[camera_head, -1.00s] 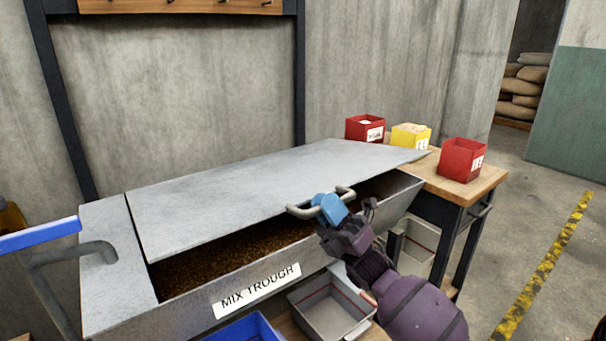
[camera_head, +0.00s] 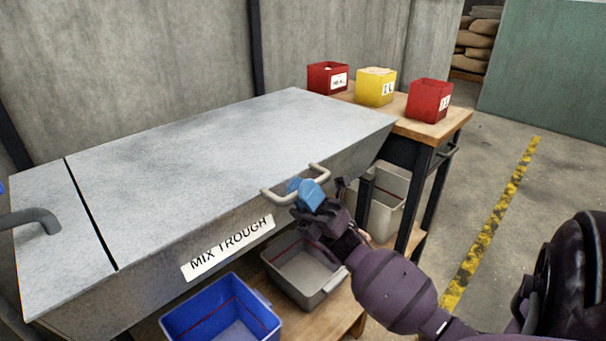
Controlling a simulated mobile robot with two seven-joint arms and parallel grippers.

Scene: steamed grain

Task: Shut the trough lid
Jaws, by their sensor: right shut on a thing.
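The mix trough (camera_head: 150,288) is a grey metal trough with a "MIX TROUGH" label on its front. Its wide grey lid (camera_head: 220,145) lies flat over the top, and no grain shows beneath it. A light bar handle (camera_head: 319,172) sits at the lid's front edge. My right gripper (camera_head: 305,189), with blue fingertips, is shut on the handle. The fingers hide the middle of the handle.
A wooden side table (camera_head: 400,125) to the right carries two red bins (camera_head: 429,101) and a yellow bin (camera_head: 376,88). A blue bin (camera_head: 222,312) and a grey bin (camera_head: 303,275) stand below the trough's front. Open floor lies right, with a yellow-black stripe (camera_head: 500,215).

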